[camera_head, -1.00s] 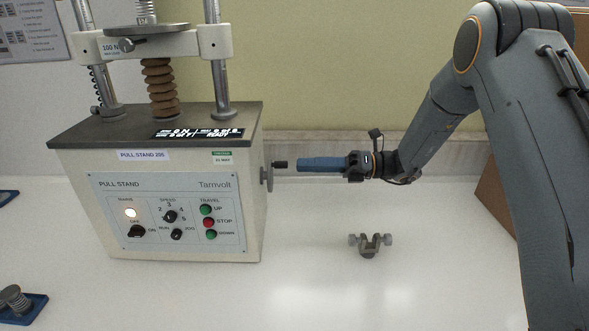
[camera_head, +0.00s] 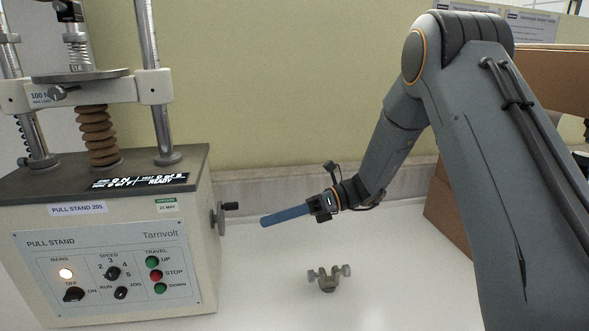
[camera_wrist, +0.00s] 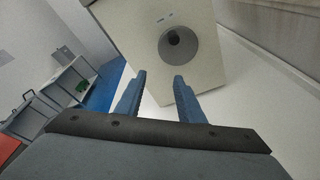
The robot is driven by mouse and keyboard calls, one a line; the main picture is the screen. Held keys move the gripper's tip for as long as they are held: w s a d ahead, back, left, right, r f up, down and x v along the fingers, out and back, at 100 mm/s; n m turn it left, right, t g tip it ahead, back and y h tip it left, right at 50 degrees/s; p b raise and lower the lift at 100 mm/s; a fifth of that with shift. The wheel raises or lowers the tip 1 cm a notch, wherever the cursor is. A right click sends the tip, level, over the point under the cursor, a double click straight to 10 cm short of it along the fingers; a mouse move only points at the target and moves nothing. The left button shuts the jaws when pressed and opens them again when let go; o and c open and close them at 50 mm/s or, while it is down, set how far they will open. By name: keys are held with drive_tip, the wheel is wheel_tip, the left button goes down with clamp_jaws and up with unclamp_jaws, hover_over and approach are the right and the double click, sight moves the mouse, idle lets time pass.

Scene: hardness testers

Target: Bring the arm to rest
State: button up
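My gripper (camera_head: 286,216) has blue fingers and hangs above the white bench, to the right of the pull stand's side crank. In the wrist view, its two fingers (camera_wrist: 158,84) stand apart with nothing between them. Beyond the fingertips, the same view shows the round crank wheel (camera_wrist: 173,46) on the pull stand's beige side wall (camera_wrist: 128,22). The head view shows a clear gap between the fingertips and the crank (camera_head: 221,214). My arm reaches in from the right, bent at the elbow.
The pull stand (camera_head: 110,262) fills the left, with its mains lamp lit. A small metal clamp (camera_head: 328,280) lies on the bench below my gripper. A brown box (camera_head: 452,215) stands at the right behind my arm. Bare bench (camera_head: 400,270) lies between.

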drive_tip(key=s+d+f+n+t+h, duration=0.2)
drive_tip(key=s+d+n+h, duration=0.5)
drive_tip(key=s+d+n, duration=0.3)
drive_tip(key=s+d+f+n+t+h, duration=0.3)
drive_tip(key=s+d+n+h, duration=0.5)
drive_tip(key=d, duration=0.9)
drive_tip(key=s+n, duration=0.2)
drive_tip(key=n, duration=0.1)
drive_tip(key=shift+s+d+f+n, duration=0.2)
drive_tip(key=shift+d+f+n, duration=0.15)
drive_tip(key=shift+n, duration=0.05)
drive_tip(key=shift+c, duration=0.5)
